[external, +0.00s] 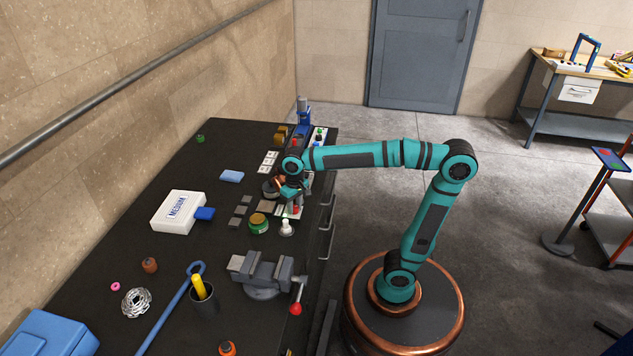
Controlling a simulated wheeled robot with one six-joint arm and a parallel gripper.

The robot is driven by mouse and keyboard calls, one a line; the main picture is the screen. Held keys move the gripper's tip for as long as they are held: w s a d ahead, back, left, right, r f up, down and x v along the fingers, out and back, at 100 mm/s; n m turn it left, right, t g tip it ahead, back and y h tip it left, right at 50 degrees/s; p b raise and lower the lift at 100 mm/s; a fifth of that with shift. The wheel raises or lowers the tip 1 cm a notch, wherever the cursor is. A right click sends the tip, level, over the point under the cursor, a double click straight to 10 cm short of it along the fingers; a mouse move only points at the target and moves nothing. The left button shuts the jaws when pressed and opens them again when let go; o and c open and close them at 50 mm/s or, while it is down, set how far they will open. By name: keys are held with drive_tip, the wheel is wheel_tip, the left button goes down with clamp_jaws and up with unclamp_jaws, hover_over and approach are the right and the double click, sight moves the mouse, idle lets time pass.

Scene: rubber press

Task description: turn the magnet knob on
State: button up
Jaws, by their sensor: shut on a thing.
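My gripper (291,194) points down over the right part of the black bench, near its front edge. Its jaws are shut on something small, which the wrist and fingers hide. I cannot make out the magnet knob or which way it is turned. A dark round part with a copper-coloured top (271,187) sits just left of my gripper. A small red part (292,209) shows just below the gripper, by a pale plate.
A grey vise (262,273) with a red-tipped handle, a green-sided jar (258,223) and a small white-topped piece (286,228) stand nearer the camera. A white MEDIUM box (178,212) lies left. A blue upright device (304,112) stands at the far end.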

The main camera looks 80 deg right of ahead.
drive_tip(key=shift+r, duration=0.1)
drive_tip(key=o, duration=1)
drive_tip(key=shift+c, duration=0.2)
wheel_tip(320, 180, up, 17)
drive_tip(key=shift+s+d+r, duration=0.15)
drive_tip(key=shift+s+d, duration=0.1)
drive_tip(key=shift+d, duration=0.2)
drive_tip(key=s+f+n+t, duration=0.1)
drive_tip(key=s+n+t, duration=0.5)
drive_tip(key=s+t, duration=0.8)
drive_tip(key=t, duration=0.3)
drive_tip(key=shift+d+h, duration=0.25)
drive_tip(key=shift+h, duration=0.05)
